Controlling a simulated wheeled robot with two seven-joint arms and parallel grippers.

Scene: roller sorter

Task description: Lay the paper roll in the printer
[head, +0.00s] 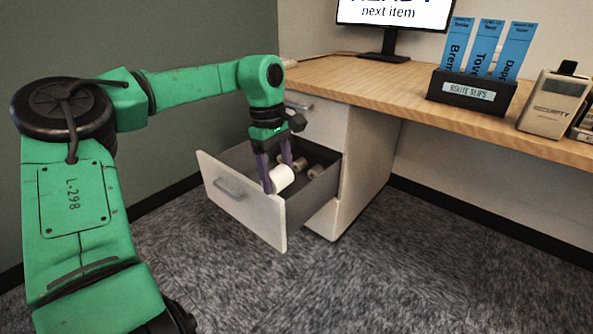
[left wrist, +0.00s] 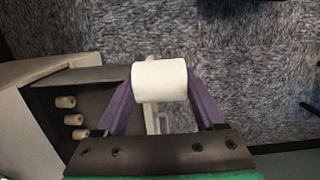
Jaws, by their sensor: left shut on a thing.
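A white paper roll (head: 282,179) is between the purple fingers of my left gripper (head: 276,172), over the open drawer (head: 245,205) of the desk. In the left wrist view the roll (left wrist: 159,80) lies crosswise between the fingertips, and my left gripper (left wrist: 160,92) is shut on it. A beige device with a dark top (head: 551,103), likely the printer, stands on the desk at the right; whether its lid is open is unclear. My right gripper is not in view.
Several small rolls (head: 316,171) lie in the drawer and also show in the left wrist view (left wrist: 73,119). On the wooden desk (head: 390,91) stand a black holder with blue route slips (head: 471,90) and a monitor (head: 393,14). The desk front between is clear.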

